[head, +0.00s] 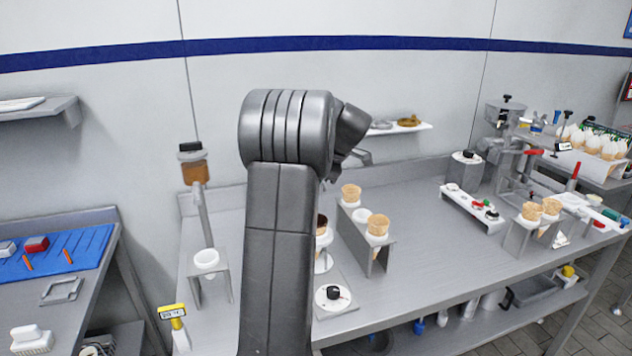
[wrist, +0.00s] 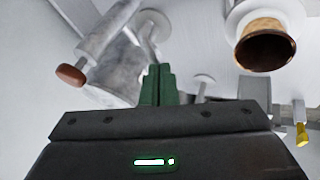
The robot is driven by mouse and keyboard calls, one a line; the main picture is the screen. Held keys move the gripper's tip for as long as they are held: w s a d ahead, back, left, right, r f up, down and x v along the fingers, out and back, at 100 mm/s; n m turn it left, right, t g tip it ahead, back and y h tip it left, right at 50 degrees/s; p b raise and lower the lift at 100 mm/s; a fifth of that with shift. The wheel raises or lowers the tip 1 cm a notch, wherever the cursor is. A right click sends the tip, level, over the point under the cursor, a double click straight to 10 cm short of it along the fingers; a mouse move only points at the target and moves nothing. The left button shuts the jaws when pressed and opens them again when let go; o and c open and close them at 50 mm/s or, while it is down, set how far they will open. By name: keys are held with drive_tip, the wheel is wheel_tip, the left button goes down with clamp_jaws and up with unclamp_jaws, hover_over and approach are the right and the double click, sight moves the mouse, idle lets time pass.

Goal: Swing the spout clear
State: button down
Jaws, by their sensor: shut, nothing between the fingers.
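My gripper (wrist: 158,84) shows in the wrist view as two green fingers closed together with nothing between them. In the head view my arm hides it. Left of the fingers is a pale grey tube (wrist: 100,38) with a reddish-brown tip (wrist: 70,75); it looks like the spout, but I cannot be sure. A larger grey cylinder (wrist: 112,70) lies behind it, close to the fingertips; I cannot tell whether they touch. A cone with a dark brown inside (wrist: 266,46) sits in a white ring at upper right, apart from the fingers. It also shows in the head view (head: 321,224), partly hidden.
A jar of brown sauce (head: 194,168) stands on a tilted pole at left, above a stand with a white cup (head: 206,260). A rack with two cones (head: 352,232) and a black knob (head: 333,293) are right of my arm.

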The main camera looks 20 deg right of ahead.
drive_tip(key=shift+w+d+n+g+y+p, duration=0.1)
drive_tip(key=shift+w+n+g+y+p, duration=0.35)
drive_tip(key=shift+w+n, duration=0.6)
drive_tip(key=shift+w, duration=0.5)
drive_tip(key=shift+a, duration=0.2)
